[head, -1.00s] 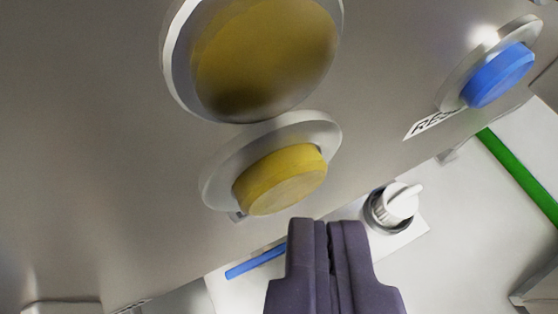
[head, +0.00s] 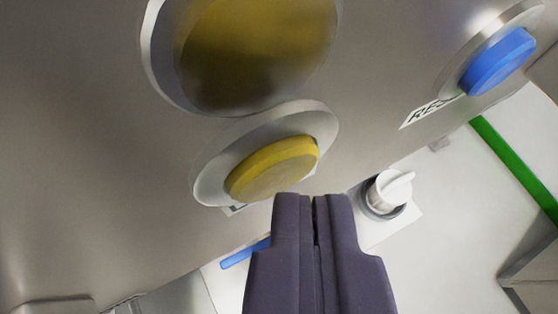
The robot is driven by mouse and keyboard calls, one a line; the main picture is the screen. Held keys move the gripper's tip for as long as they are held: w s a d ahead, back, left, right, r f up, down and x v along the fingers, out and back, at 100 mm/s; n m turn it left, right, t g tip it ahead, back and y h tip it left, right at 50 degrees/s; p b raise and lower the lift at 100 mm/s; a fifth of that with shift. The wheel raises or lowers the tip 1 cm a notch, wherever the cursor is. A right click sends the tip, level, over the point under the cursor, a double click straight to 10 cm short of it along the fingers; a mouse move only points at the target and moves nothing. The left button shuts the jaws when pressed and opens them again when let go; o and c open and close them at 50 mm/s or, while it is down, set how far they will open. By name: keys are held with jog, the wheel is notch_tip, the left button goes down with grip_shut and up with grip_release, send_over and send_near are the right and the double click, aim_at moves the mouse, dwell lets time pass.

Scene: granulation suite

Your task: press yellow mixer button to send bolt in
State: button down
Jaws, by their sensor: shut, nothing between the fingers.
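A yellow push button (head: 270,168) in a pale round collar sticks out of the grey metal panel (head: 80,130). A larger yellow disc (head: 258,50) in a pale ring sits just above it in the picture. My gripper (head: 313,197) is shut and empty. Its tips show just below and right of the yellow button's lower edge and slightly overlap the collar area in the picture. I cannot tell whether they touch the button. No bolt can be made out.
A blue button (head: 498,62) with a partly readable label (head: 431,110) is at the upper right. A white knob (head: 389,191) lies right of my gripper. A blue bar (head: 245,254) and a green stripe (head: 515,165) show beyond the panel edge.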

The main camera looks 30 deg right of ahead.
dwell(0.5)
jog(key=shift+s, duration=0.9)
jog(key=s, duration=0.4)
jog(key=shift+s+a, duration=0.35)
dwell(2.4)
